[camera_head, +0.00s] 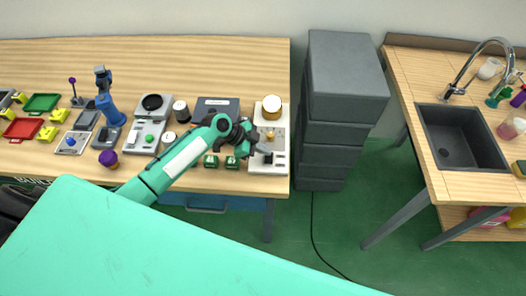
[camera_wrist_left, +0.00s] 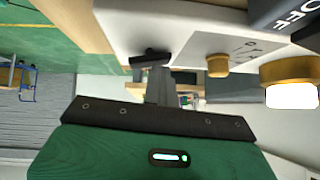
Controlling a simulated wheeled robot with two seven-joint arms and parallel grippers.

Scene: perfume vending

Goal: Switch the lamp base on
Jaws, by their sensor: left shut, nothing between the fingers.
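The lamp base is a white block (camera_head: 280,163) at the right end of the wooden table in the head view. A white bulb in a gold collar (camera_head: 272,106) stands at its far end. In the left wrist view the base (camera_wrist_left: 130,22) shows with the bulb (camera_wrist_left: 292,95), a small gold knob (camera_wrist_left: 218,66) and a dark switch-like part (camera_wrist_left: 150,57). My left gripper (camera_head: 265,149) is shut and empty over the near part of the base. In the wrist view its fingertips (camera_wrist_left: 158,72) are right at the dark part; I cannot tell whether they touch. The right gripper is not in view.
A dark flat box (camera_head: 218,104) and two small green items (camera_head: 222,162) sit left of the base. A dark drawer cabinet (camera_head: 342,95) stands right of the table. A dark block lettered "OFF" (camera_wrist_left: 285,14) shows in the wrist view.

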